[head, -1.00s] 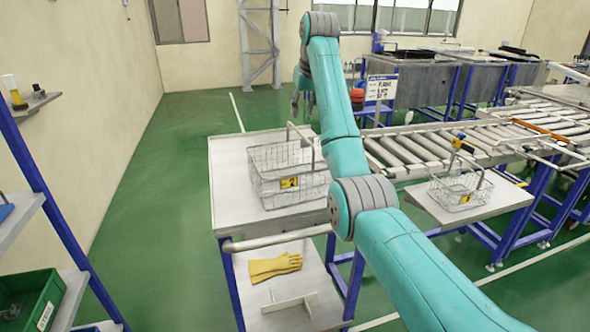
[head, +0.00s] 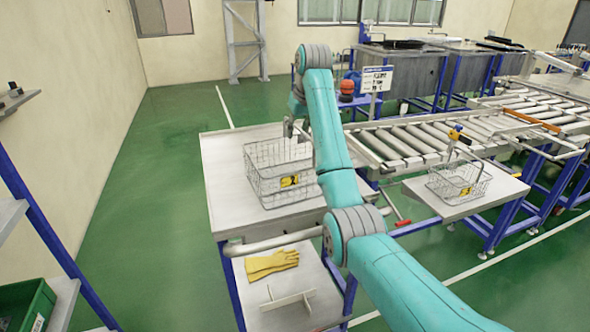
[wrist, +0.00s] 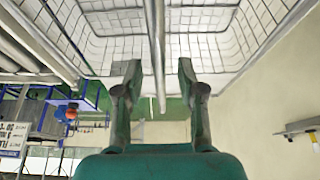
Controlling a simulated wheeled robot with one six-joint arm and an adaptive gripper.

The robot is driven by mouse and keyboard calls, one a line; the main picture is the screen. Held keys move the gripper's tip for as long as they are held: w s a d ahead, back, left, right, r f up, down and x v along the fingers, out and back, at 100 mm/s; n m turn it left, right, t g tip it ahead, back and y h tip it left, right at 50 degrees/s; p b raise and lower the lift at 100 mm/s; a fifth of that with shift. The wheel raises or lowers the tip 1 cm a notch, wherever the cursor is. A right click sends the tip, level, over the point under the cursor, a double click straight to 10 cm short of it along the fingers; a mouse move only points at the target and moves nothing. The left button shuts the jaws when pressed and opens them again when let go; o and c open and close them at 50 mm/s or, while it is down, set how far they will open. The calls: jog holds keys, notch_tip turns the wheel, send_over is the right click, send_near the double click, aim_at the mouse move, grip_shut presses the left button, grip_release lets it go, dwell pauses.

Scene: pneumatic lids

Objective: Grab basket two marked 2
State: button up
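A wire basket (head: 258,178) with a yellow label stands on the white top of a cart. The label's black mark is too small to read. A second, smaller wire basket (head: 448,186) with a yellow label stands on a side shelf at the right; its mark is also unreadable. My gripper (head: 291,128) is at the top of the larger basket, partly hidden by my arm. In the wrist view, my gripper (wrist: 159,76) is open, its fingers apart on either side of the basket's handle bar (wrist: 157,45). No contact with the bar is clear.
The cart top (head: 226,200) is clear around the basket. Yellow gloves (head: 271,264) lie on its lower shelf. A roller conveyor (head: 405,140) stands to the right with a sign (head: 376,80) behind. A green bin (head: 25,305) is at lower left. Green floor is free left of the cart.

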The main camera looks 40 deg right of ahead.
jog(key=shift+f, duration=0.2)
dwell(0.6)
grip_shut()
